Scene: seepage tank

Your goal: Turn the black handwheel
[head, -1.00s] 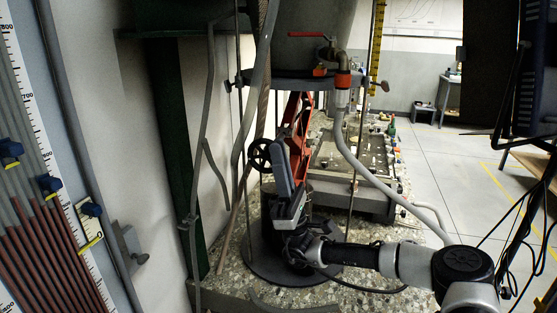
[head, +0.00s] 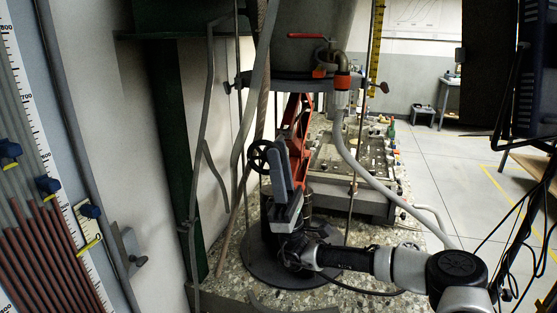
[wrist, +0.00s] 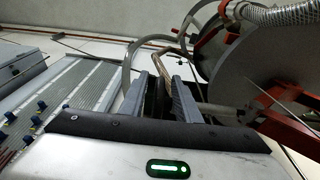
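The black handwheel (head: 259,156) shows in the head view, left of centre below the tank, with its spoked face partly visible. My gripper (head: 284,148) points upward just right of the wheel, and its grey fingers overlap the wheel's right side in this view. I cannot tell whether they touch it. In the wrist view my gripper (wrist: 161,84) has its two fingers apart with a dark gap between them. I cannot make out the handwheel clearly there.
A round tank with a red-handled valve (head: 308,36) stands above, with a grey hose (head: 357,150) curving down to the right. Red struts (head: 297,120) stand behind my gripper. A manometer panel (head: 40,150) is at far left. Open floor (head: 440,170) lies right.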

